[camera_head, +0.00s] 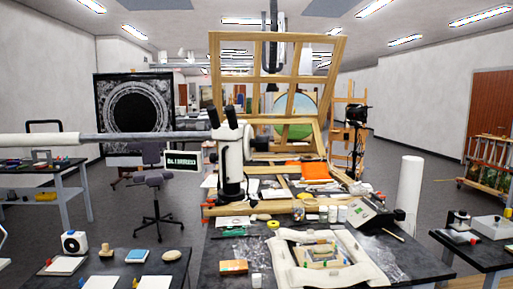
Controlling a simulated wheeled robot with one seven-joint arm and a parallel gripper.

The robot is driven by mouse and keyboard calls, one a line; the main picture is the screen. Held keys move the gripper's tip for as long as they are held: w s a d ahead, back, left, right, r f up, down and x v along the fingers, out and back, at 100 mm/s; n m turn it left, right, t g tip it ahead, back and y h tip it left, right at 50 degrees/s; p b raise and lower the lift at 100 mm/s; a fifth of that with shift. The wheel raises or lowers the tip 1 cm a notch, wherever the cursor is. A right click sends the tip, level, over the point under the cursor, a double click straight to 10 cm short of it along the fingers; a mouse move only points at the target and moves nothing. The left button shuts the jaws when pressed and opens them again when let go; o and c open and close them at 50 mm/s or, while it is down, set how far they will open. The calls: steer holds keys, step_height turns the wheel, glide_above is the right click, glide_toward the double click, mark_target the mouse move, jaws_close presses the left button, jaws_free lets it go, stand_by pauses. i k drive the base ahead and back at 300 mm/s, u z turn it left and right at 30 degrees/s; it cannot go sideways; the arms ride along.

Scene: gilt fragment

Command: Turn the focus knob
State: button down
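A stereo microscope (232,150) with a white body and dark eyepieces stands over the work table, just left of the picture's middle. A long grey boom (150,139) reaches it from the left. A round pale knob-like part (250,130) shows on its right side; I take this as the focus knob. A small sign (182,160) beside it reads "BLURRED". A grey and dark jointed shape hangs at the top middle in front of the wooden frame. It may be my arm with my gripper (271,87) at its lower end, apart from the microscope; its fingers are too small to read.
The main table (215,255) holds a padded tray (292,246), jars and a tilted box (363,215). A large wooden frame (275,40) leans behind. Side tables stand left and right; a chair (152,190) stands behind left. A white roll (409,185) stands at right.

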mark_target(261, 143)
steer(key=z, duration=0.45)
steer(key=i, duration=1.8)
